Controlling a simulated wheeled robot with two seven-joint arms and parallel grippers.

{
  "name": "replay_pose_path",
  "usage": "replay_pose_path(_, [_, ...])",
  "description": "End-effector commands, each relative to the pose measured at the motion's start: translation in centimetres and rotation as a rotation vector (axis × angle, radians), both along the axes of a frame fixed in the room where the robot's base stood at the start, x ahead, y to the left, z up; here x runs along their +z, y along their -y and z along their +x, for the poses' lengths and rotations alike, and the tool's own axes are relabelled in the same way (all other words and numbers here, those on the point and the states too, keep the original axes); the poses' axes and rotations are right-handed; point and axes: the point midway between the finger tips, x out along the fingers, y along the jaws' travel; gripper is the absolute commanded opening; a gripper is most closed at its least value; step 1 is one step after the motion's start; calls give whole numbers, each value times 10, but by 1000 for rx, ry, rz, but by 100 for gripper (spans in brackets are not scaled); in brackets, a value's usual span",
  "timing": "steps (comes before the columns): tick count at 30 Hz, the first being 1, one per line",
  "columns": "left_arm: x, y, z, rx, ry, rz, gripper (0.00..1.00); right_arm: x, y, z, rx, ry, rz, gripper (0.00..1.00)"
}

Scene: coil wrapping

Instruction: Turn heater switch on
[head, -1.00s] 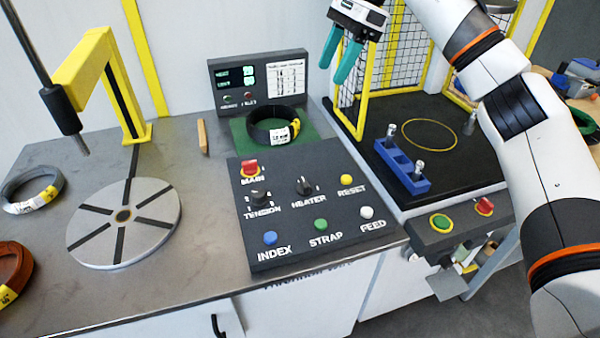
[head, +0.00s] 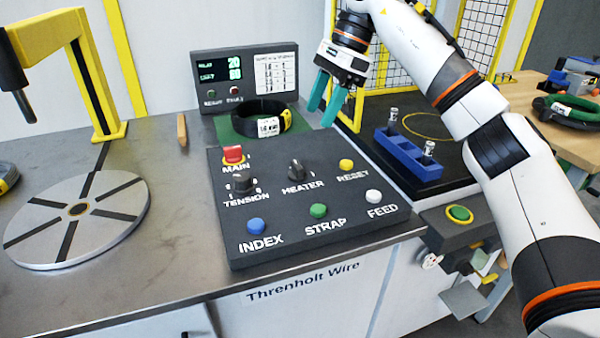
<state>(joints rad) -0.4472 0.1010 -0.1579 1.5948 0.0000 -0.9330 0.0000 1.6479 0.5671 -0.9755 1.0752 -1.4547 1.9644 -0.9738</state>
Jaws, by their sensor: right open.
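The heater switch (head: 296,170) is a dark rotary knob in the middle of the black control panel (head: 285,235), above the label HEATER. Its exact setting is too small to tell. My right gripper (head: 327,103) has teal fingers that are apart and empty. It points down above and behind the panel, up and to the right of the heater switch, and does not touch it. My left gripper is not in view.
Beside the heater switch sit the tension knob (head: 241,184), red main switch (head: 233,155) and yellow reset button (head: 346,165). A wire coil (head: 266,122) lies on a green mat behind the panel. A blue block with pegs (head: 408,158) stands right.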

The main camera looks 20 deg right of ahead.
Motion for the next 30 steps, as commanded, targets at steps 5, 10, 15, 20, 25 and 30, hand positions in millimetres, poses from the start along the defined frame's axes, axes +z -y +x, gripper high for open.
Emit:
replay_pose_path(5, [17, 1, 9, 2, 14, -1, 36, -25, -9, -1, 3, -2, -1, 56])
replay_pose_path(10, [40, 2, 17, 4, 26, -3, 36, -58, -23, -1, 2, -3, -1, 56])
replay_pose_path(15, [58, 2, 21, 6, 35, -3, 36, -85, -35, -2, 2, -1, 0, 56])
replay_pose_path(20, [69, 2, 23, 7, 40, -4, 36, -101, -42, -2, 1, -1, 0, 56])
replay_pose_path(25, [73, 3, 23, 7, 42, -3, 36, -107, -44, -2, 0, 0, 0, 56])
replay_pose_path(30, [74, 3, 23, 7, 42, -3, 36, -107, -44, -2, 0, 0, 0, 56])
